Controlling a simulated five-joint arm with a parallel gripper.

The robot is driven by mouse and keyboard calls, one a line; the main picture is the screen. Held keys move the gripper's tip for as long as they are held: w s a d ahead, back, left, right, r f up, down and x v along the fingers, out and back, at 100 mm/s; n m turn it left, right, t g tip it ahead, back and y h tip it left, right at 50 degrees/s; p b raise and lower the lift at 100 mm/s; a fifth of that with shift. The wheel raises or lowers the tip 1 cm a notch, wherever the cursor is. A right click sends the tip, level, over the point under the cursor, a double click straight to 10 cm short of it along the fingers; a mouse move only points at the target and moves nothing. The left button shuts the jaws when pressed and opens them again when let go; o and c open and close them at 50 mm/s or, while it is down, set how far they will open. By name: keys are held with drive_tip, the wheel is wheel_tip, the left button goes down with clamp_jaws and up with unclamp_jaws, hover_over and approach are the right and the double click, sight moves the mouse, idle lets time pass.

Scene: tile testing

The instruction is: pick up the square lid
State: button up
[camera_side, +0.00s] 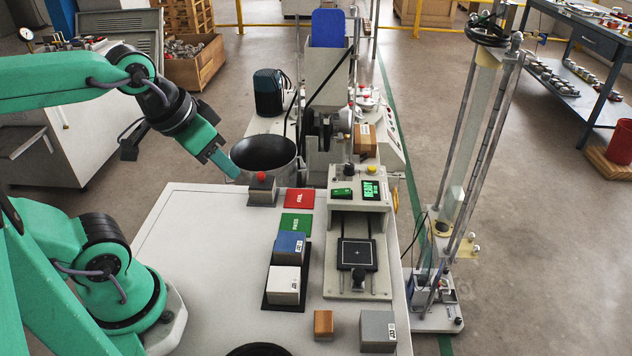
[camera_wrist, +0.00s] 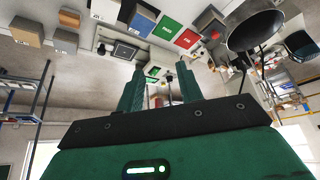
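No part is plainly marked as a lid, so I cannot tell which one is the square lid. A small grey square block with a red knob (camera_side: 262,191) sits at the table's far edge; it also shows in the wrist view (camera_wrist: 209,20). A black square plate with a white cross (camera_side: 357,254) lies flat on the testing machine. Flat red (camera_side: 299,198) and green (camera_side: 296,225) squares lie on the table. My gripper (camera_side: 230,170) hangs above the table's far left, just left of the knobbed block and apart from it. In the wrist view its fingers (camera_wrist: 161,72) stand apart with nothing between them.
A black rack (camera_side: 287,306) holds blue (camera_side: 289,246) and white (camera_side: 284,283) tiles. Brown (camera_side: 323,325) and grey (camera_side: 378,331) blocks stand at the front. A dark round pot (camera_side: 264,153) stands behind the knobbed block. The left tabletop is clear.

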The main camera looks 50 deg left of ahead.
drive_tip(key=o, duration=0.8)
drive_tip(key=shift+o, duration=0.2)
drive_tip(key=n+g, duration=0.6)
drive_tip(key=n, duration=2.1)
hover_over(260, 173)
drive_tip(key=f, duration=1.1)
drive_tip(key=shift+d+f, duration=0.25)
drive_tip(key=shift+f, duration=0.05)
drive_tip(key=shift+a+f, duration=0.15)
drive_tip(key=shift+f, duration=0.05)
drive_tip(key=shift+f, duration=3.85)
